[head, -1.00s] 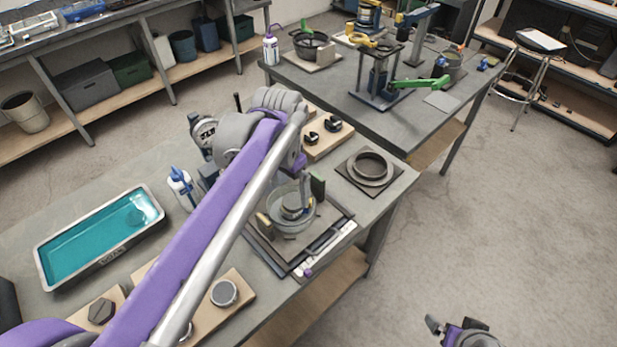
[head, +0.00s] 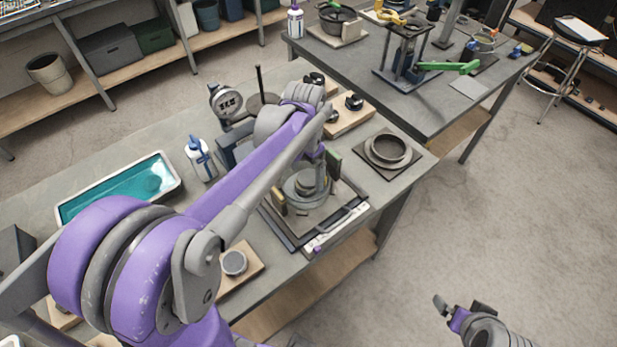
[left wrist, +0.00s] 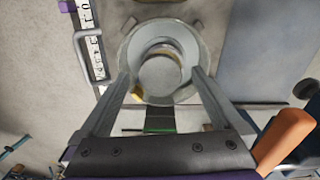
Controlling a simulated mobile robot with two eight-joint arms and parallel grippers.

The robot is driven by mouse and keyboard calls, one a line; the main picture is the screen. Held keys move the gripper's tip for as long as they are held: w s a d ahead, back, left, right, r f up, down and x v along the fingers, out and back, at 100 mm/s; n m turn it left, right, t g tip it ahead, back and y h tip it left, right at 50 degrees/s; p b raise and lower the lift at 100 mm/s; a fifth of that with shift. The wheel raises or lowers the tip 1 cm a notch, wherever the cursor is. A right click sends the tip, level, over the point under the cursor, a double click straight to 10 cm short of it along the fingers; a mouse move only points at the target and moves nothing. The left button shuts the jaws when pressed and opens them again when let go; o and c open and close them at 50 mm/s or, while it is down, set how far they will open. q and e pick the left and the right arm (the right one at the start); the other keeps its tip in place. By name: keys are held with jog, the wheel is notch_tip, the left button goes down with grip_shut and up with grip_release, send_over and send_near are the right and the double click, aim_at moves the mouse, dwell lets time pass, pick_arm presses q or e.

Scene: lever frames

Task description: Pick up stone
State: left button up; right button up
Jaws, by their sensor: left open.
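A grey round piece (head: 305,187), which may be the stone, sits in a round bowl-like holder on the bench fixture. In the left wrist view the round piece (left wrist: 161,72) shows inside the pale holder (left wrist: 186,45). My left gripper (head: 318,176) is over the fixture. Its fingers (left wrist: 163,74) are open, one on each side of the round piece in that view; I cannot tell whether they touch it. My arm hides part of the fixture in the head view. My right gripper (head: 460,304) is over the floor at the lower right, empty as far as I see.
A grey ring on a square plate (head: 388,152) stands right of the fixture. A tray of teal liquid (head: 120,188), a white bottle (head: 199,157) and a dial gauge (head: 226,102) stand left and behind. A second table (head: 440,95) is beyond. Open floor lies right.

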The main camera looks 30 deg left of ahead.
pick_arm(q)
jog(key=shift+f, duration=0.55)
jog(key=shift+r, duration=0.1)
jog(key=c, duration=1.6)
